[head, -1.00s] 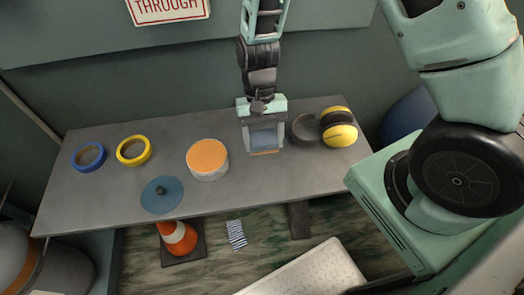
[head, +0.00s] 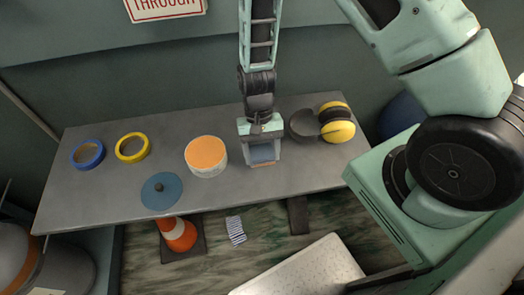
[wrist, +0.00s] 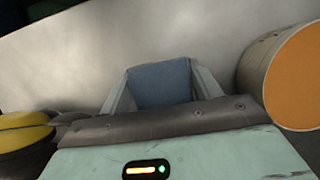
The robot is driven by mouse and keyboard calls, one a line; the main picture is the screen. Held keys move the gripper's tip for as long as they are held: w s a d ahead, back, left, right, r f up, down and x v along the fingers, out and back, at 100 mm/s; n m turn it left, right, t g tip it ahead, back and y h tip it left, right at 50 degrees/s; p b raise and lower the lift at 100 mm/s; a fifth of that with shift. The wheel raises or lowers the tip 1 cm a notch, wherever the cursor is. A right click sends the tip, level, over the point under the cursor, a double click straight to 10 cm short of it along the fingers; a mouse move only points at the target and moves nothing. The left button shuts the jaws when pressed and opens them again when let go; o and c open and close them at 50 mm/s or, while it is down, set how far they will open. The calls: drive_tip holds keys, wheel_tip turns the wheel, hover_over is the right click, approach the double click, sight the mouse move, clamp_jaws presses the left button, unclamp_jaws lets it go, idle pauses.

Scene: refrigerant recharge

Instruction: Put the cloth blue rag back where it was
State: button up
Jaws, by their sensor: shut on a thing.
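The blue rag (head: 262,153) is between the fingers of my gripper (head: 263,160), over the table right of the middle. In the wrist view the rag (wrist: 160,84) shows as a flat blue piece between the two fingers of my gripper (wrist: 160,88). My gripper is shut on it and points down towards the grey table (head: 110,190). I cannot tell whether the rag touches the table top. Its lower part is partly hidden by the fingers.
A tin with an orange top (head: 206,155) stands left of my gripper. A blue disc (head: 161,192), yellow tape (head: 132,147) and blue tape (head: 88,154) lie further left. A cone (head: 178,234) and striped cloth (head: 236,230) are below.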

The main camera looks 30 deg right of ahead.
drive_tip(key=o, duration=1)
drive_tip(key=shift+c, duration=0.2)
drive_tip(key=shift+r, duration=0.1)
drive_tip(key=v, duration=1.2)
drive_tip(key=s+a+r+n+t, duration=0.2)
drive_tip(key=s+a+r+n, duration=0.1)
drive_tip(key=s+r+n, duration=0.2)
drive_tip(key=s+a+r+n+t, duration=0.2)
drive_tip(key=s+a+r+n, duration=0.2)
drive_tip(key=s+r, duration=0.6)
drive_tip(key=s+n, duration=0.2)
drive_tip(key=shift+s+a+r+h+b, duration=0.25)
drive_tip(key=shift+s+r+h+b, duration=0.05)
drive_tip(key=shift+h, duration=0.1)
